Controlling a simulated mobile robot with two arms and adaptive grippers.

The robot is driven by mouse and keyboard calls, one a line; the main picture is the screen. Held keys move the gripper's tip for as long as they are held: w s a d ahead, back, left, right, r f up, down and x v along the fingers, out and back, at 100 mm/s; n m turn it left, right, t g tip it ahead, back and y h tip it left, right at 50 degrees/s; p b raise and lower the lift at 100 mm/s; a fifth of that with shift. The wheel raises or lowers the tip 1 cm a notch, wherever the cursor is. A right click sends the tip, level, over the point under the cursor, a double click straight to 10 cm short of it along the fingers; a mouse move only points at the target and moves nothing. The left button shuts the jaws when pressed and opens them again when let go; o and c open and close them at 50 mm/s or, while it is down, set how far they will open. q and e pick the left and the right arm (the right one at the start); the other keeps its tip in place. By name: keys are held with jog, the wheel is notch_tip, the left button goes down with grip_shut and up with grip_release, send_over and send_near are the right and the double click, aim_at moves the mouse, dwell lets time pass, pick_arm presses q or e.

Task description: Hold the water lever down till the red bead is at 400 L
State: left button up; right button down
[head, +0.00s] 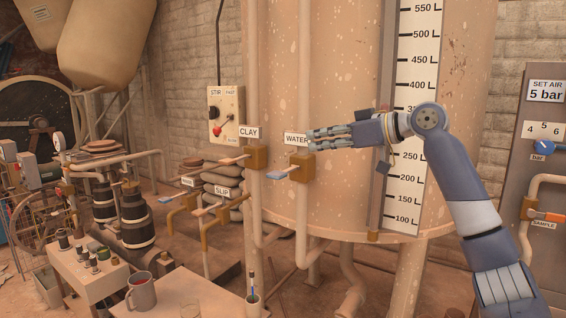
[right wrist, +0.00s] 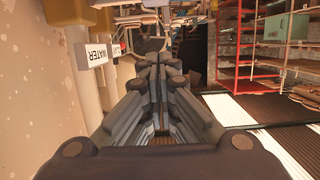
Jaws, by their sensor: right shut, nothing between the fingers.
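The litre scale (head: 413,75) runs up the tank. My right forearm hides its part around 300 L. I cannot make out the red bead. My left gripper is out of view.
The clay lever (head: 234,160) sits left of the water valve, under the CLAY sign (head: 249,132). A stir switch box (head: 226,114) hangs behind. The slip valves (head: 205,211) stand lower left. A table with a mug (head: 140,292) is in front. The air panel (head: 545,120) is at the right.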

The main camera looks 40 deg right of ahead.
jog(key=p, duration=0.3)
send_over(283, 174)
notch_tip(283, 174, down, 5)
jog(key=shift+a+r, duration=0.1)
jog(key=shift+a, duration=0.05)
jog(key=shift+s+f, duration=0.15)
jog(key=shift+f, duration=0.7)
